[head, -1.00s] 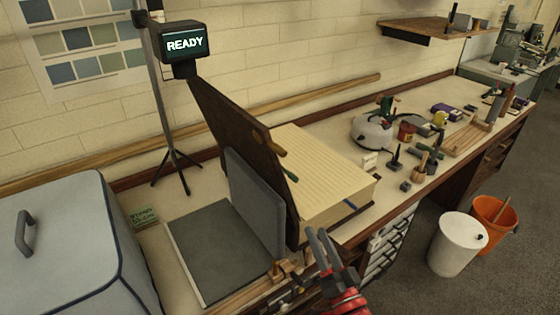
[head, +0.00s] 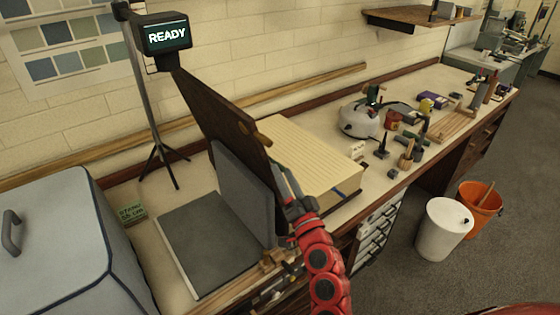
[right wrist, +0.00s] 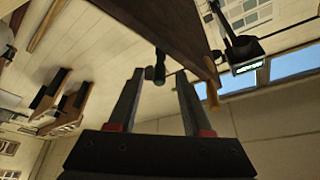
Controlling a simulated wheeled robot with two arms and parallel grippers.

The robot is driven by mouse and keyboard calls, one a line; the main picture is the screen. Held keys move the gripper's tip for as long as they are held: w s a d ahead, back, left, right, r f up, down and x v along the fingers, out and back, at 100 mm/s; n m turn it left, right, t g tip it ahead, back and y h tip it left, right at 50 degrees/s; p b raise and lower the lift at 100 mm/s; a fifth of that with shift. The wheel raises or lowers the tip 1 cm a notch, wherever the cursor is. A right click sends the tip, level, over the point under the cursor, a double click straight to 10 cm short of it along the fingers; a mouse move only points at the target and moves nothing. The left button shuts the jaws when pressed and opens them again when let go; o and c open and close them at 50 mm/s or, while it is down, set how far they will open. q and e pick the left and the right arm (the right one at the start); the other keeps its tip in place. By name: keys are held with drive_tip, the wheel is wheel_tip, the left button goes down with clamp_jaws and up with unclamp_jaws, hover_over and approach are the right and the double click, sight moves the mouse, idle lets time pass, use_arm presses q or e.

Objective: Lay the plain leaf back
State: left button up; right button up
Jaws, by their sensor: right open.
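A brown leaf (head: 222,115) stands steeply tilted on the bench. It has a tan handle (head: 263,140) on its edge, also seen in the right wrist view (right wrist: 211,92). In front stands a grey upright leaf (head: 243,190), beside a flat grey pad (head: 205,245). I cannot tell which leaf is the plain one. My right gripper (head: 283,180) is at the brown leaf's near edge. In the right wrist view, its open fingers (right wrist: 157,82) have a dark green knob (right wrist: 158,68) near and between their tips; contact is unclear. My left gripper is out of view.
A thick cream block (head: 310,155) lies right of the brown leaf. A sign reading READY (head: 166,37) stands on a tripod behind. A grey-blue box (head: 70,235) fills the left. Tools and a kettle-like pot (head: 357,121) crowd the bench farther right.

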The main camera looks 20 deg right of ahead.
sight(280, 165)
drive_tip(key=shift+p+x, duration=0.4)
drive_tip(key=shift+x, duration=1.15)
clamp_jaws()
idle(0.3)
